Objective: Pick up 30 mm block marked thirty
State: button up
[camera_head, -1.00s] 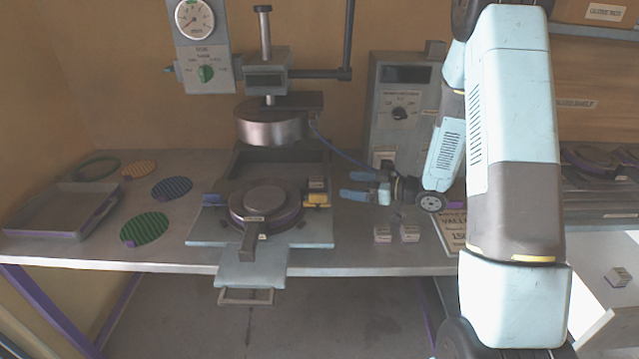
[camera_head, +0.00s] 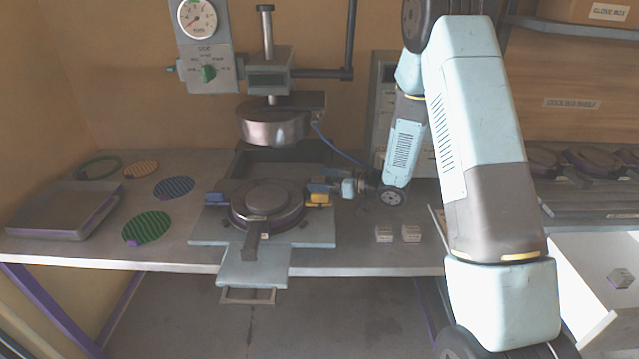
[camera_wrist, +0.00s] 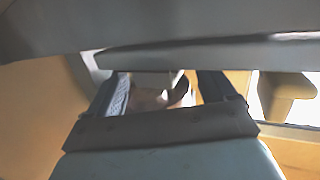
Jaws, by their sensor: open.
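Two small pale blocks stand side by side on the bench right of the press, a left block (camera_head: 384,234) and a right block (camera_head: 411,233). Another small block (camera_head: 620,278) lies in the white bin at the far right. Their markings are too small to read, so I cannot tell which is marked thirty. My gripper (camera_head: 320,188) is open, pointing left at the right side of the press plate, just above a yellow piece (camera_head: 318,200). Its fingers hide what lies behind them there. In the wrist view, something pale and brown shows between the fingers (camera_wrist: 160,90), unclear.
The press head (camera_head: 273,124) hangs above the round dark plate (camera_head: 267,205). A grey tray (camera_head: 62,232), a green disc (camera_head: 146,228), a blue disc (camera_head: 173,187) and an orange disc (camera_head: 140,169) lie left. The bench front right of the press is mostly clear.

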jog(key=shift+x, duration=0.85)
jog(key=c, duration=1.3)
